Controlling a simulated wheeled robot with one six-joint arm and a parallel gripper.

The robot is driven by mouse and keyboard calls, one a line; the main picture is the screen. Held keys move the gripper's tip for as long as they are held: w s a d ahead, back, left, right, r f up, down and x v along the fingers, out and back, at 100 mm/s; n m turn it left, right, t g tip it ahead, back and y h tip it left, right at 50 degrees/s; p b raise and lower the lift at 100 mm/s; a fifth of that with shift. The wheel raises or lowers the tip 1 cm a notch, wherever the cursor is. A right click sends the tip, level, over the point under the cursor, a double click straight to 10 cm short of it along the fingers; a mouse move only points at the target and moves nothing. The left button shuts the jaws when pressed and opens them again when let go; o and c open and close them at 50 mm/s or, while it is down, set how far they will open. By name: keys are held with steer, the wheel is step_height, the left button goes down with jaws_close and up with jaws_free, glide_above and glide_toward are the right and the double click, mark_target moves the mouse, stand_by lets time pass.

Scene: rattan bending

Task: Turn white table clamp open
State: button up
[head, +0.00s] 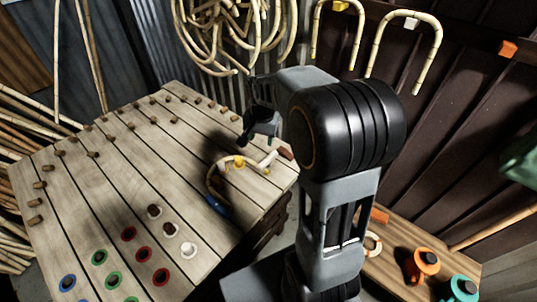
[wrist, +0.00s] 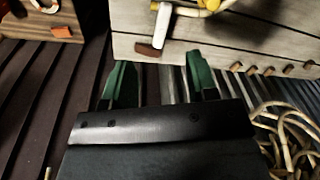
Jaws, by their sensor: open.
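The white table clamp (head: 268,159) is at the right edge of the plank table, with a reddish-brown handle end (head: 286,153). In the wrist view, the white clamp (wrist: 161,25) and its brown handle (wrist: 148,50) lie at the table edge, just beyond my fingertips. My gripper (wrist: 157,72) is open, with two green fingers spread apart and nothing between them.
The plank table (head: 110,180) has wooden pegs along its edges and colored rings at its near end. A side bench (head: 385,262) at lower right carries orange and teal objects. Rattan coils (head: 215,35) and bent canes hang on the walls.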

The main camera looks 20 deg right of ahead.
mark_target(267, 159)
steer(key=w+d+f+m+g+p, duration=0.1)
steer(key=w+d+f+m+p, duration=0.1)
steer(key=w+d+f+m, duration=0.3)
steer(key=shift+n, duration=0.3)
steer(key=f, duration=0.9)
steer(key=w+f+p, duration=0.1)
steer(key=f, duration=0.4)
steer(key=shift+w+f, duration=0.1)
steer(key=shift+f, duration=0.1)
steer(key=shift+c, duration=0.2)
steer(key=c, duration=0.9)
